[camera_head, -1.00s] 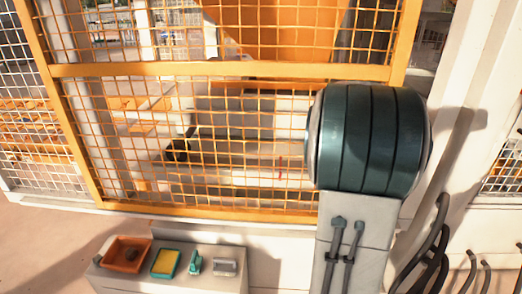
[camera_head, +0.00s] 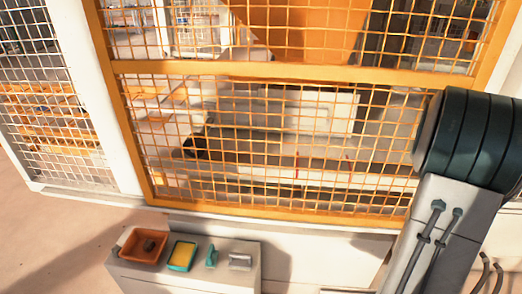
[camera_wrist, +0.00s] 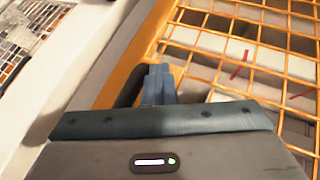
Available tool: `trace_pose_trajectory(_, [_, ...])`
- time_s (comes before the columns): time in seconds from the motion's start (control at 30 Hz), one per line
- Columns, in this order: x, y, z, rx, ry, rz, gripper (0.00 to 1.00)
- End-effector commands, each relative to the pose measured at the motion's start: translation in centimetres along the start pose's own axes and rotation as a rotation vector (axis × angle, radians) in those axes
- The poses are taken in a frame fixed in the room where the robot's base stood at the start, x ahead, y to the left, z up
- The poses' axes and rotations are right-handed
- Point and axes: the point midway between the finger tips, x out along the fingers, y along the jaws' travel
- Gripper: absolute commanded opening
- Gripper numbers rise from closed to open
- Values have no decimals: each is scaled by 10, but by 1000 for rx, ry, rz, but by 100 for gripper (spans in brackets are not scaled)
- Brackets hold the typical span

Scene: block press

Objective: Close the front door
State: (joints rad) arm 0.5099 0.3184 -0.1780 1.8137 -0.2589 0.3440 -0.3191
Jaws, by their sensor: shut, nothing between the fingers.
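The front door (camera_head: 290,70) is an orange-framed wire mesh panel across the middle of the head view. Its lower right part is hidden behind my arm. In the wrist view, the orange door frame (camera_wrist: 135,62) runs diagonally, with mesh to its right. My gripper (camera_wrist: 160,75) shows there with its blue-grey fingers together and empty, over the frame. A dark curved handle (camera_wrist: 127,88) lies just left of the fingers; I cannot tell whether they touch it. My gripper is out of the head view. I cannot tell whether a gap remains at the door's edge.
A white post (camera_head: 100,110) and a fixed mesh panel (camera_head: 50,90) stand left of the door. Floor at the lower left is clear.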

Motion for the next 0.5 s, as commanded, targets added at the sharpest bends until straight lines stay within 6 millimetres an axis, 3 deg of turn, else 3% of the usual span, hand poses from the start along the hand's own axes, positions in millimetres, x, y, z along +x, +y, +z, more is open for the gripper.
trace_pose_trajectory(0.27, [1, 4, 3, 7, -2, 8, 0])
trace_pose_trajectory(0.5, [-4, -18, 6, 5, 0, 7, 0])
